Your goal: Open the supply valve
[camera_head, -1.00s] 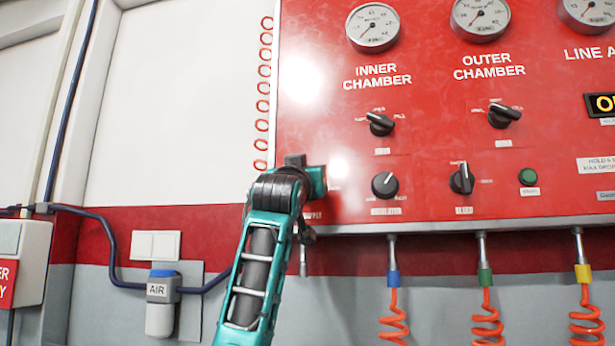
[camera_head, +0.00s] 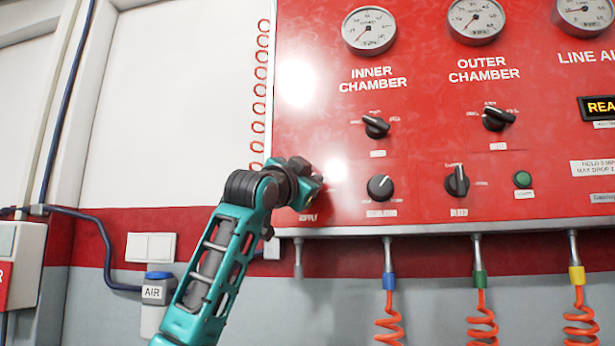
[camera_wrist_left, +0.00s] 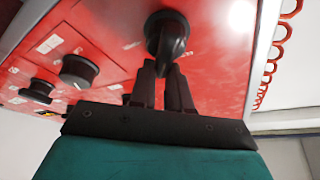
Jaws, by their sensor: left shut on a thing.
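The supply valve is a black rotary knob (camera_wrist_left: 168,38) on the red panel, seen at the top middle of the left wrist view. My left gripper (camera_wrist_left: 162,72) has its two dark fingers shut on this knob. In the head view, my left gripper (camera_head: 312,186) is at the lower left of the panel, just above the "SUPPLY" label (camera_head: 308,218). There the gripper hides the knob, and its pointer direction cannot be told. My right gripper is not in view.
The red panel (camera_head: 430,120) carries several other black knobs, including one close to the right (camera_head: 380,188), and a green button (camera_head: 522,179). Gauges (camera_head: 369,30) sit above. Coiled orange hoses (camera_head: 389,318) hang below.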

